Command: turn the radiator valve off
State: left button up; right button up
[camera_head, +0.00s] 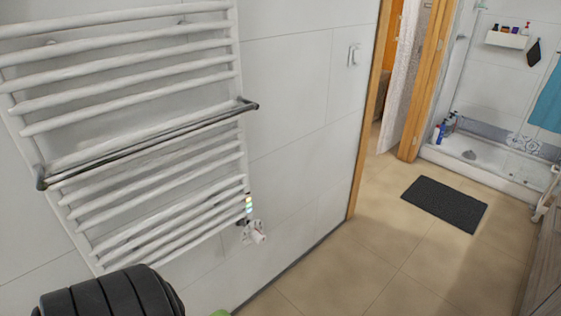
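The white radiator (150,75) is a ladder of tubes mounted on the tiled wall at the left of the head view. Its valve (258,236) is at the lower right corner, close to the wall. The valve looks small and white, with dark parts and a coloured strip (249,205) just above it. It is too small to tell which way it is turned. Neither of my grippers is in view, and nothing is seen touching the valve.
A dark rail (150,139) sticks out across the radiator's front. A black ribbed object, not clearly identifiable, fills the bottom left. Tiled floor (390,255) is clear at right, up to a dark mat (445,203) and a shower tray (480,176). An open doorway has a wooden frame (368,110).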

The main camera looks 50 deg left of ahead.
aim_at(256, 235)
jog(key=i+u, duration=0.45)
jog(key=i+l+u, duration=0.2)
jog(key=u, duration=0.2)
jog(key=i+l+u, duration=0.25)
jog(key=u, duration=0.2)
jog(key=i+l+u, duration=0.25)
jog(key=l+u, duration=0.2)
